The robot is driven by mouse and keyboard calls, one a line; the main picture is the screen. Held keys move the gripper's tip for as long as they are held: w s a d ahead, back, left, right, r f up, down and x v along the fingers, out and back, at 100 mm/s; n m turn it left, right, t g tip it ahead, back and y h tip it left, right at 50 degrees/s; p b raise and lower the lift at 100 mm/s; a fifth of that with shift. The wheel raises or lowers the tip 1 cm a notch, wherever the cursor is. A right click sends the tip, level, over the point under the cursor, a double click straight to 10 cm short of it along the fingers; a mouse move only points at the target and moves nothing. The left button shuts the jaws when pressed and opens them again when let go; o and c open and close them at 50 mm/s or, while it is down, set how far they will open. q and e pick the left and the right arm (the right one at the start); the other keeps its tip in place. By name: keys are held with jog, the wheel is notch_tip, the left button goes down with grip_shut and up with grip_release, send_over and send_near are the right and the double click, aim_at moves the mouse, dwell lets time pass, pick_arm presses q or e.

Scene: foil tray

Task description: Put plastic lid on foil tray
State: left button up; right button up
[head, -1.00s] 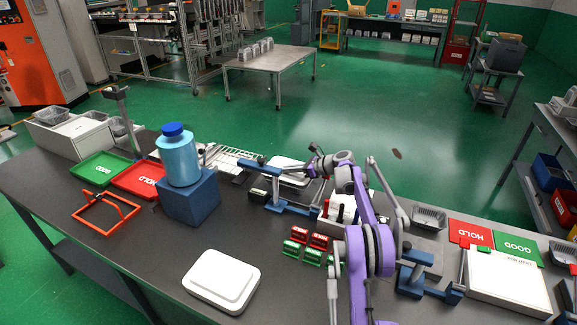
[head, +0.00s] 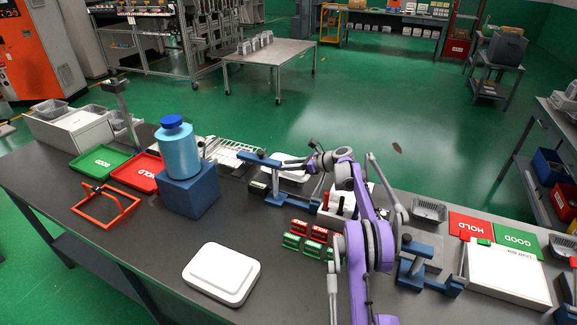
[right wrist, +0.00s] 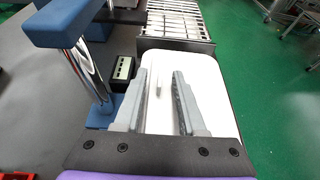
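A white, rounded rectangular piece with a raised middle (head: 222,275) lies flat on the bench's front part, apart from both grippers. I cannot tell whether it is the lid alone or a lid on a tray. A second flat white piece (head: 293,174) lies farther back, beside the blue stand; it fills much of the right wrist view (right wrist: 205,80). My right gripper (head: 285,164) is over this piece. Its two grey fingers (right wrist: 160,75) are apart with only white surface showing between them; contact is unclear. No foil tray is clearly identifiable there. My left gripper is out of view.
A blue stand (head: 278,190) is close beside the right gripper. A wire rack (head: 235,152) lies behind. A blue bottle (head: 179,150) stands on a blue block (head: 190,194). Red and green blocks (head: 310,235) lie before the arm.

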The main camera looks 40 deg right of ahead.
notch_tip(320, 180, up, 10)
dwell(0.5)
dwell(0.6)
